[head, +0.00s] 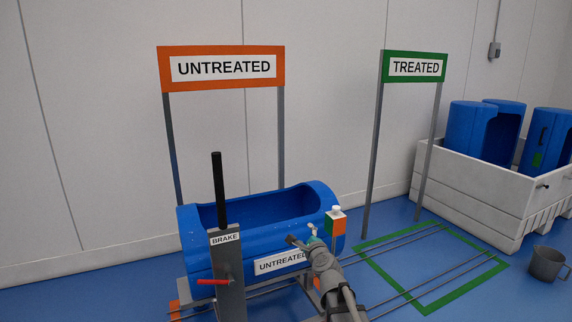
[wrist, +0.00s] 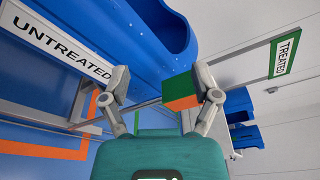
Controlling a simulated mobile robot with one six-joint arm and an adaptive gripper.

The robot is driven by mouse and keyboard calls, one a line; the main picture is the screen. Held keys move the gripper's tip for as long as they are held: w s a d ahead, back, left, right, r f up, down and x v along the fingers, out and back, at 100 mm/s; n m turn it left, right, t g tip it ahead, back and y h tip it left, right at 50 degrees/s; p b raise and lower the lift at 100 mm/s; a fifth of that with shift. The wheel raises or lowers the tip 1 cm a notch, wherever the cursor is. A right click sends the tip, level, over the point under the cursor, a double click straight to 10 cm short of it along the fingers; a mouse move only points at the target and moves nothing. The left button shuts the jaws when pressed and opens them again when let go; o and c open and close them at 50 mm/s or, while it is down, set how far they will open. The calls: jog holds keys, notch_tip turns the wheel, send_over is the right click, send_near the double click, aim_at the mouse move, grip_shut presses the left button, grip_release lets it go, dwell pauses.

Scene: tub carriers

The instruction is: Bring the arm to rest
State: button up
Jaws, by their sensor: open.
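My arm reaches in from the bottom of the head view. My gripper (head: 304,238) is in front of the blue tub (head: 195,250), near the tub's right end. In the wrist view my gripper (wrist: 160,90) has its two fingers spread wide. A small green and orange block (wrist: 181,90) shows between them, closer to the right finger; I cannot tell how far beyond the fingertips it lies. Nothing appears to be held.
A brake post (head: 228,270) with a black upright lever and red handle stands left of my arm. The orange UNTREATED sign (head: 222,68) is behind the tub. Rails run right to a green floor frame (head: 440,303) under the TREATED sign (head: 414,67). A white crate (head: 470,195) holds blue tubs; a grey bucket (head: 547,263) stands nearby.

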jog(key=s+f+n+g+y, duration=0.1)
jog(key=s+f+n+g, duration=0.8)
jog(key=s+f+n, duration=0.4)
jog(key=s+d+f+n+g+h, duration=0.25)
jog(key=s+d+n+g, duration=0.2)
jog(key=s, duration=0.25)
jog(key=s+d+f+n+g+h, duration=0.2)
jog(key=s+d+n+g+h, duration=0.15)
jog(key=s+d, duration=0.3)
notch_tip(320, 180, up, 34)
jog(key=s+p, duration=0.1)
jog(key=p, duration=3.2)
jog(key=shift+a+t+y, duration=0.25)
jog(key=shift+t+y, duration=0.05)
jog(key=shift+y, duration=0.1)
